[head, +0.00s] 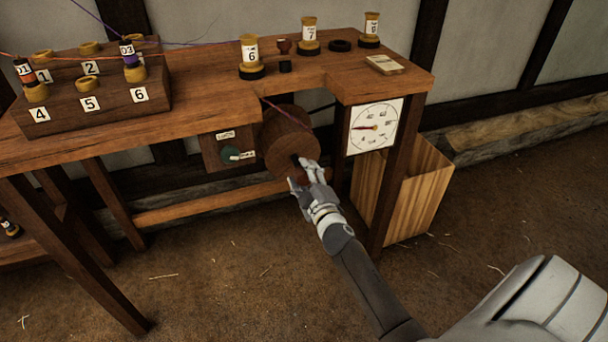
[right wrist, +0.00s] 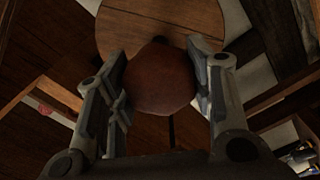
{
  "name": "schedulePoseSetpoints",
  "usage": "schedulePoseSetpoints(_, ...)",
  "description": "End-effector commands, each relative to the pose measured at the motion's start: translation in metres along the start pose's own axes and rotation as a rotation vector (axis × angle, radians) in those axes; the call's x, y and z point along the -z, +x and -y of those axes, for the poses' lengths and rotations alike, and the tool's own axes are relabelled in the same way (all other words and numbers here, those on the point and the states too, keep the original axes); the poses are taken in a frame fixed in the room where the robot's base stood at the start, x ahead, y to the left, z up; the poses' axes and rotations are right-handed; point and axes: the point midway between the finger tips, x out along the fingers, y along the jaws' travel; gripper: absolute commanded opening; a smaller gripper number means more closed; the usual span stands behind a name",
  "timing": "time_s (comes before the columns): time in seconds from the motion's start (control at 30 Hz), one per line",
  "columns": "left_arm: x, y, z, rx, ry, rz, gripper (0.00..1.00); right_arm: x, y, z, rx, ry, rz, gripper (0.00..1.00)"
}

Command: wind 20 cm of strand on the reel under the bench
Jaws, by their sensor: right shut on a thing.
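The wooden reel (head: 284,138) hangs under the bench, its round face toward me. A dark reddish strand (head: 285,113) runs from the bench edge onto the reel. My right gripper (head: 305,178) is at the lower right of the reel's face. In the right wrist view the fingers (right wrist: 162,88) are on both sides of a rounded brown knob (right wrist: 160,80), shut on it, in front of the reel's disc (right wrist: 165,22). A white dial (head: 374,127) with a red pointer, turned to the left, is to the right of the reel. The left gripper is not in view.
A panel with a green knob (head: 230,154) is left of the reel. A wooden bin (head: 425,185) stands below the dial at right. The bench top (head: 205,85) holds numbered spools and a stepped block (head: 110,103) with numbered places. The floor in front is mostly clear.

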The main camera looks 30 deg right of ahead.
Motion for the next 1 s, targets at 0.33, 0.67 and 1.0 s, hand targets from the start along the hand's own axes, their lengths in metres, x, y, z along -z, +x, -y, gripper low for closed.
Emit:
schedulePoseSetpoints(0.33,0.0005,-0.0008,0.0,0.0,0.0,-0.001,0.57,0.0008,0.0001,0.0004,0.0,-0.073,-0.002,0.25)
schedulePoseSetpoints(0.67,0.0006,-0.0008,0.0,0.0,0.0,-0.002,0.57,0.0009,0.0001,0.0004,0.0,-0.074,-0.002,0.25)
schedulePoseSetpoints(1.0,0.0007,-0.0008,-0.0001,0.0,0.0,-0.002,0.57,0.0005,0.0001,0.0003,0.0,-0.073,-0.001,0.71)
